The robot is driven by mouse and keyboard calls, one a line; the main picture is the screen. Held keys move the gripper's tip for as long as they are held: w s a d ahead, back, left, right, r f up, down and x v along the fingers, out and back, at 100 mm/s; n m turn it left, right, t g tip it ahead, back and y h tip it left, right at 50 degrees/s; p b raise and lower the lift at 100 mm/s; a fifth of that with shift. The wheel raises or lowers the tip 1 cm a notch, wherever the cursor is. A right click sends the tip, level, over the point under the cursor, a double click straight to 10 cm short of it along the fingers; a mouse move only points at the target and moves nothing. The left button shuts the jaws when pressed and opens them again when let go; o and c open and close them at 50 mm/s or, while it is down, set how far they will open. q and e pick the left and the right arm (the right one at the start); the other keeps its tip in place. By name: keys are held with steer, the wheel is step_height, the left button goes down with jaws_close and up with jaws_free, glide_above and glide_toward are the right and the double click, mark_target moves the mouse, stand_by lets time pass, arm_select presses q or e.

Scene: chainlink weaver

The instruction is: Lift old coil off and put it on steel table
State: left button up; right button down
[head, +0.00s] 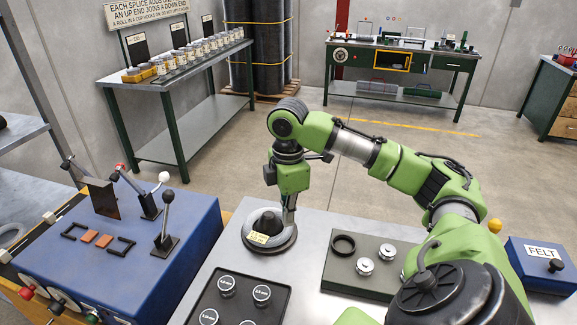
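A grey wire coil (250,234) sits on a dark round base around a black cone, with a yellow tag (259,238) at its front. It lies at the back edge of the grey metal table (315,231) in front of me. My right gripper (289,218) points down at the coil's right side, its fingertips at or very close to the rim. I cannot tell whether the fingers touch or grip it. My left gripper is out of view. Another metal-topped table (183,73), bearing a row of jars, stands at the back left.
A blue machine (140,235) with upright levers stands at left. A black tray of labelled weights (241,305), a dark plate with a ring (343,245), and a blue FELT box (543,266) are nearby. A workbench (405,58) stands behind; the floor between is clear.

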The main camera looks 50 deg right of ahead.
steer(key=shift+s+a+r, duration=0.35)
steer(key=shift+s+a, duration=0.25)
steer(key=shift+a, duration=0.05)
steer(key=c, duration=0.6)
jaws_free()
